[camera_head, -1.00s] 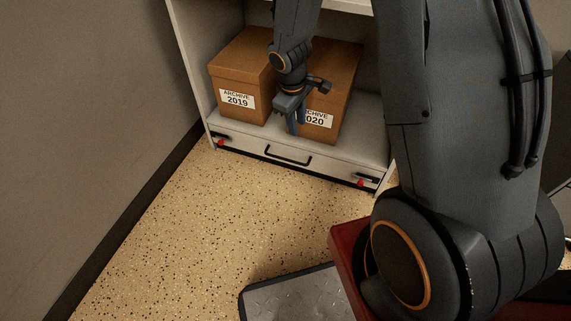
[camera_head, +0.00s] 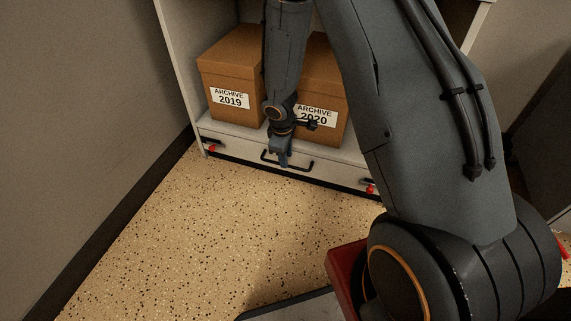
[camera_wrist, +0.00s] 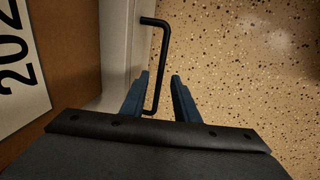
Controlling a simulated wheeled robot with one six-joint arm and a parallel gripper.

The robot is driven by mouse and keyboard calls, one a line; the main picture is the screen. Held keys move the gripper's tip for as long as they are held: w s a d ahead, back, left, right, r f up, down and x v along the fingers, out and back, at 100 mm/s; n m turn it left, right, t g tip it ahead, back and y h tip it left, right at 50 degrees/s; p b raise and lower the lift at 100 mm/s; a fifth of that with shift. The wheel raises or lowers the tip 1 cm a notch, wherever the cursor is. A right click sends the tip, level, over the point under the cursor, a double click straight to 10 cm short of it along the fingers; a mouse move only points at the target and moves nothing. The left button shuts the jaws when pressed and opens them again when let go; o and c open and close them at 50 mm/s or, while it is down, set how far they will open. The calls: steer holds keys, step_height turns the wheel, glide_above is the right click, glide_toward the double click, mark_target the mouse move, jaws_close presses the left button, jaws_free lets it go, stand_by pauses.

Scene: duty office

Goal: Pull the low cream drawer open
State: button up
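The low cream drawer (camera_head: 236,150) is at the foot of the cabinet, and its front looks flush with the cabinet. It has a black bar handle (camera_head: 301,169). My gripper (camera_head: 284,162) points down at the handle's middle in the head view. In the wrist view, my gripper (camera_wrist: 160,76) has its two blue fingers apart, with the handle bar (camera_wrist: 163,50) running between them. There is a visible gap between bar and fingers. The arm hides part of the handle in the head view.
Two brown archive boxes, 2019 (camera_head: 231,80) and 2020 (camera_head: 325,118), stand on the shelf above the drawer. Black fittings with red parts sit at the drawer's left (camera_head: 211,147) and right (camera_head: 370,189) ends. The speckled floor (camera_head: 170,240) before the drawer is clear.

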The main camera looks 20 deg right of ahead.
steer(key=shift+w+d+f+b, duration=0.15)
steer(key=shift+f+b, duration=0.25)
steer(key=shift+f, duration=0.35)
steer(key=shift+w+f+b, duration=0.1)
steer(key=shift+f+b, duration=0.25)
steer(key=shift+f, duration=0.4)
steer(key=shift+c, duration=0.4)
jaws_close()
